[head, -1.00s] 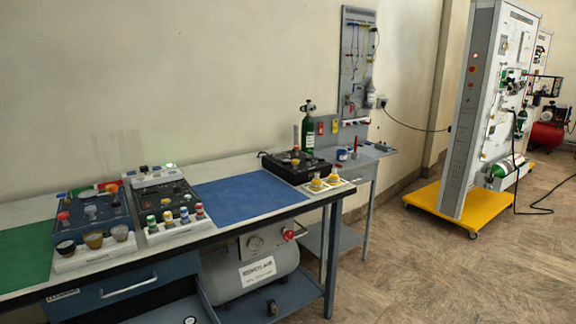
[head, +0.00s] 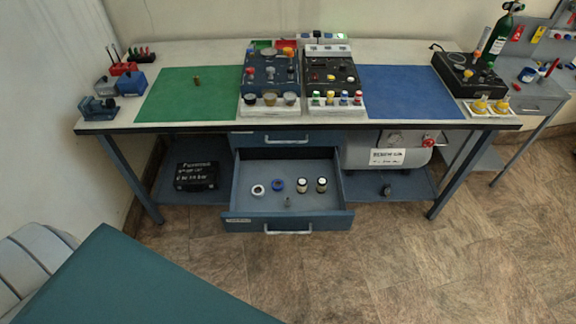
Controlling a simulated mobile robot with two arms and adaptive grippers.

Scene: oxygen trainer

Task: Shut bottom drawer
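The bottom drawer (head: 288,201) is pulled out below the middle of the workbench. Its front carries a pale bar handle (head: 288,232) and a label at the left. Inside lie a white ring (head: 258,190), a blue ring (head: 278,185), two small dark cylinders with pale tops and a small grey piece. Above it, the upper drawer (head: 284,138) looks shut, its front partly under the table edge. Neither of my grippers shows in the head view.
The workbench (head: 200,56) carries a green mat, a blue mat and two dark panels. A black case (head: 196,176) and a grey tank (head: 385,155) are on the lower shelf. A teal surface (head: 140,280) fills the lower left. The floor right of the drawer is clear.

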